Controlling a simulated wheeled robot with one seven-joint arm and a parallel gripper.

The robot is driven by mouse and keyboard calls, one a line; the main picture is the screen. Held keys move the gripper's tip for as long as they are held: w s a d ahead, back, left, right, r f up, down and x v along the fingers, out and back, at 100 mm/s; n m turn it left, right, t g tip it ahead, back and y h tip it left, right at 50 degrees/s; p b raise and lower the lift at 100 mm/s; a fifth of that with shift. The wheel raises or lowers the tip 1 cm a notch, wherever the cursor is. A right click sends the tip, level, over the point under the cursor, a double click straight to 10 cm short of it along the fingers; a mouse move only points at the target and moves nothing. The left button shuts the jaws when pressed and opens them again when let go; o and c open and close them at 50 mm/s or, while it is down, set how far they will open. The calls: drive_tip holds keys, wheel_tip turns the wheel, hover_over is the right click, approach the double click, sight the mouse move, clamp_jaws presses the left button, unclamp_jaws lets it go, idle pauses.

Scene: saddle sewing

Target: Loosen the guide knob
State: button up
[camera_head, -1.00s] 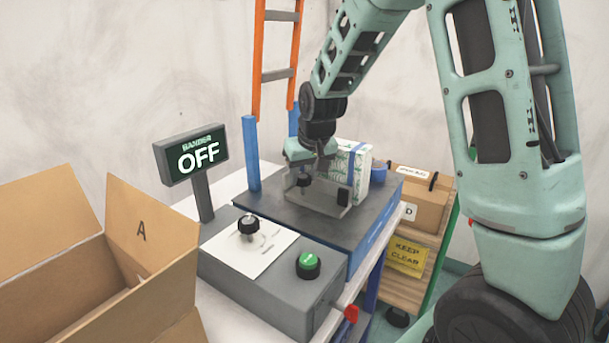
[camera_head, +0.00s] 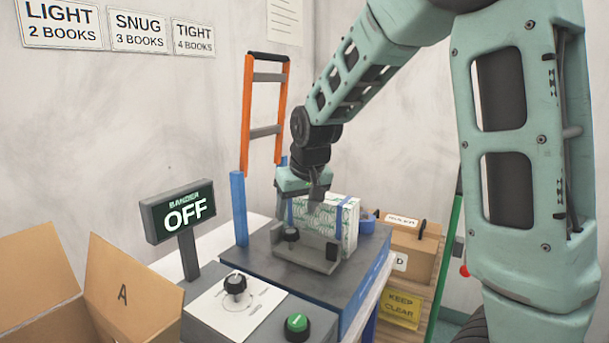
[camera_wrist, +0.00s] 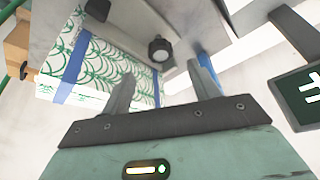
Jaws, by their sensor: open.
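The guide knob (camera_head: 291,235) is a small black knob on the low grey guide (camera_head: 318,258) on top of the bander. In the wrist view the knob (camera_wrist: 160,50) shows beyond the fingertips, roughly between them in the picture. My gripper (camera_head: 314,200) is open and empty, above the knob and a little to its right. Its two grey fingers (camera_wrist: 161,85) stand apart and do not appear to touch the knob. A white-and-green patterned stack (camera_head: 345,222) with blue bands stands behind the guide; it also shows in the wrist view (camera_wrist: 100,60).
The bander's display (camera_head: 180,212) reads OFF. A control box carries a black dial (camera_head: 235,284) and a green button (camera_head: 297,323). An orange ladder-like frame (camera_head: 247,120) and blue posts (camera_head: 238,205) rise behind. An open carton A (camera_head: 130,295) is at left, a cardboard box (camera_head: 405,240) at right.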

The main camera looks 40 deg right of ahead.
drive_tip(key=d+v, duration=0.1)
drive_tip(key=v, duration=0.9)
drive_tip(key=shift+a, duration=0.5)
drive_tip(key=shift+r+p, duration=0.15)
drive_tip(key=shift+p, duration=0.15)
